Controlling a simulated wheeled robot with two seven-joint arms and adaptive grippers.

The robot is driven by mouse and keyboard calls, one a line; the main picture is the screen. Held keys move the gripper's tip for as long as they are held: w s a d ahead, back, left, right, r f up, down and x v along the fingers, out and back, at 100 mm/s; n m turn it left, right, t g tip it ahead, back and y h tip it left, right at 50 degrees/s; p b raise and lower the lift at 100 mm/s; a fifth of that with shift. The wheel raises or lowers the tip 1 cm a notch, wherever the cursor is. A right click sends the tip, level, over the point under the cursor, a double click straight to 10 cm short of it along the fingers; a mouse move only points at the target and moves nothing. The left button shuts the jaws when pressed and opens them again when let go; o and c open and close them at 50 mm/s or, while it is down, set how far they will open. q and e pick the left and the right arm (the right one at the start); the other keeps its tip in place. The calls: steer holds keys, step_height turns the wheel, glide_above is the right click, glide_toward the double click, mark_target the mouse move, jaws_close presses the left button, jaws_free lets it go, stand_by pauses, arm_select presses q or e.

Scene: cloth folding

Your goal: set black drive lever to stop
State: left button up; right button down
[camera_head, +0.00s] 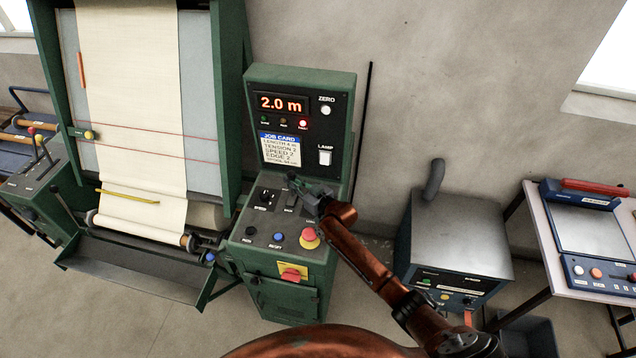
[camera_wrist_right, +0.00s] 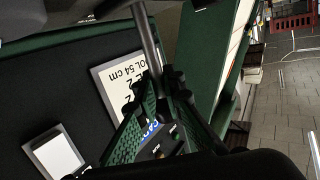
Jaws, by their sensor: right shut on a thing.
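The black drive lever stands on the sloped top of the green control console (camera_head: 262,228), in the slot marked BACK. In the head view my right gripper (camera_head: 300,188) covers most of it, so its exact setting cannot be read. In the right wrist view a grey lever shaft (camera_wrist_right: 147,38) runs down between the green mesh fingers of my right gripper (camera_wrist_right: 160,88), which are shut on it. The lever's knob is hidden. My left gripper is not in view.
The display (camera_head: 281,103) reads 2.0 m, above a job card (camera_head: 280,150) and a white lamp switch (camera_head: 325,157). A red emergency button (camera_head: 310,236) and blue button (camera_head: 278,237) sit close to my gripper. The cloth (camera_head: 135,100) hangs at left. A grey box machine (camera_head: 455,235) stands right.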

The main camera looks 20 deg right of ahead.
steer(key=shift+r, duration=0.1)
steer(key=shift+a, duration=0.1)
steer(key=c, duration=2.3)
jaws_free()
steer(key=shift+c, duration=0.2)
steer(key=o, duration=0.3)
steer(key=shift+s, duration=0.2)
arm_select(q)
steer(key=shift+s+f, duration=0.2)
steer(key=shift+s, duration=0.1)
arm_select(e)
steer(key=v, duration=1.2)
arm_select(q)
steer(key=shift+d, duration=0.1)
